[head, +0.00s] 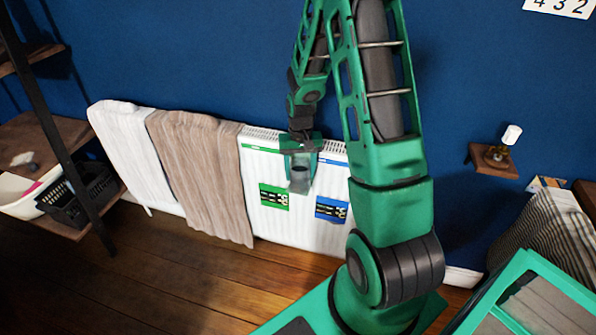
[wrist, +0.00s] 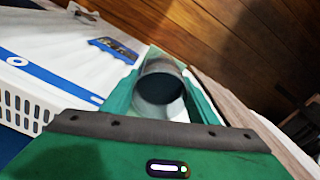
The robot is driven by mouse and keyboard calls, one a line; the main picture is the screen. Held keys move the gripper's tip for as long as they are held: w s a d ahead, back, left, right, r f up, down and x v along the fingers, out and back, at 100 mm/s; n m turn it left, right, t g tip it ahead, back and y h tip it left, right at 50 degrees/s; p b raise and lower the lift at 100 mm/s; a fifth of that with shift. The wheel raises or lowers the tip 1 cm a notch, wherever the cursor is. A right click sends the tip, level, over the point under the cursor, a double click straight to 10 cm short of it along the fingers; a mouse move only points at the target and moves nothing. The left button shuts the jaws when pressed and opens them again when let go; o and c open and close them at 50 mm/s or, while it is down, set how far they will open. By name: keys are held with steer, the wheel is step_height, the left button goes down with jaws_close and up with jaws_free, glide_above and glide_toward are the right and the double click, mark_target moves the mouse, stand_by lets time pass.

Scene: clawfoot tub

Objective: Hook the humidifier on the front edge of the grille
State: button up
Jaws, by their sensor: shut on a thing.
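The humidifier (head: 299,181) is a small grey, partly see-through container with a round dark opening. My gripper (head: 300,157) is shut on it and holds it at the front of the white radiator, near its top. In the wrist view the humidifier (wrist: 162,90) sits between the two green fingers, its opening facing the camera. The slotted grille (head: 262,133) runs along the radiator's top; in the wrist view the grille (wrist: 22,112) is at the left. The humidifier's hook is hidden, and I cannot tell whether it touches the grille edge.
The radiator's front has a green label (head: 274,196) and a blue label (head: 331,209), with a green and a blue stripe above. A brown towel (head: 203,175) and a white towel (head: 135,155) hang at the left. A small wall shelf (head: 493,160) is at the right.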

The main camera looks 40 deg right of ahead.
stand_by(0.4)
steer(key=o, duration=1.6)
steer(key=shift+c, duration=0.2)
steer(key=c, duration=0.6)
steer(key=shift+r, duration=0.3)
steer(key=shift+f, duration=0.3)
steer(key=o, duration=1.2)
steer(key=shift+o, duration=0.2)
